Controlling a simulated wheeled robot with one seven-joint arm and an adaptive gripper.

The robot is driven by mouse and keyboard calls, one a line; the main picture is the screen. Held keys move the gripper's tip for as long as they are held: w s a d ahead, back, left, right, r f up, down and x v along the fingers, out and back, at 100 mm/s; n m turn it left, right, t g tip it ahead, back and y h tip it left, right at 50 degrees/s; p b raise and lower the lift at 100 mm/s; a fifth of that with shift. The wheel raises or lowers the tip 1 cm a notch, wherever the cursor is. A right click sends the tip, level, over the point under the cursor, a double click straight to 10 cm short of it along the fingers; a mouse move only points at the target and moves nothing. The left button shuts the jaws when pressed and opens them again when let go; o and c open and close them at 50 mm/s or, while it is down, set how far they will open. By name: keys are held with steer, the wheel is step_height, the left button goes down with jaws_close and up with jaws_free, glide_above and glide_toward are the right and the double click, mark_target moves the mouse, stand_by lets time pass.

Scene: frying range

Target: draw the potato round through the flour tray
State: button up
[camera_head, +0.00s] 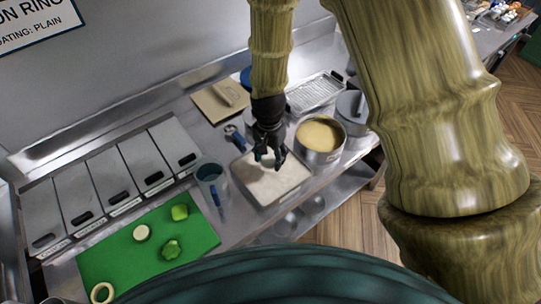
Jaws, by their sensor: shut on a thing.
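The flour tray (264,199) is a shallow rectangular tray with a white floury layer, near the middle of the steel counter. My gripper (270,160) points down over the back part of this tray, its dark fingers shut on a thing. A small pale piece, which looks like the potato round (266,158), shows between the fingers; most of it is hidden. I cannot tell whether it touches the flour.
Right of the tray stands a pot of yellowish contents (320,146); a wire rack (314,91) lies behind. Left are a clear container (211,181), a green board (205,239) with cut vegetables, and lidded bins (125,176). A wooden board (208,106) lies behind.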

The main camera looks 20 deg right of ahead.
mark_target(270, 159)
steer(key=shift+r+p, duration=1.05)
steer(key=shift+r, duration=0.45)
